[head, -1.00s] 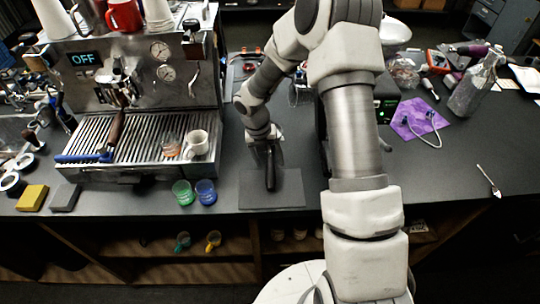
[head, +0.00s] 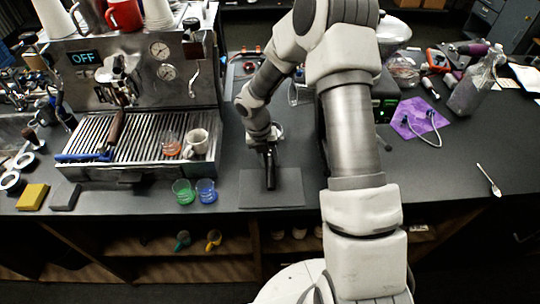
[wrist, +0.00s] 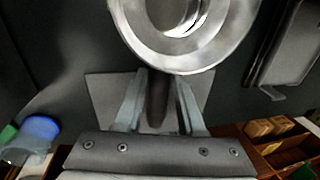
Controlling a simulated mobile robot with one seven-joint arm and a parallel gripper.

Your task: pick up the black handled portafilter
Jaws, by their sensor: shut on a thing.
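The black handled portafilter shows its dark handle (head: 270,172) over a flat grey mat (head: 285,195) on the counter in the head view. In the wrist view its round metal basket (wrist: 205,55) fills the top middle, and its handle (wrist: 157,105) runs down between my fingers. My gripper (wrist: 160,105) is shut on this handle, one finger on each side. In the head view my gripper (head: 268,147) is partly hidden by my wrist. I cannot tell whether the portafilter touches the mat or is just above it.
An espresso machine (head: 190,95) stands left, with a brown handle (head: 117,130) at its front. Green (head: 183,192) and blue (head: 206,191) cups stand left of the mat. A dark box (head: 386,100) is to the right. Bare counter lies right of the mat.

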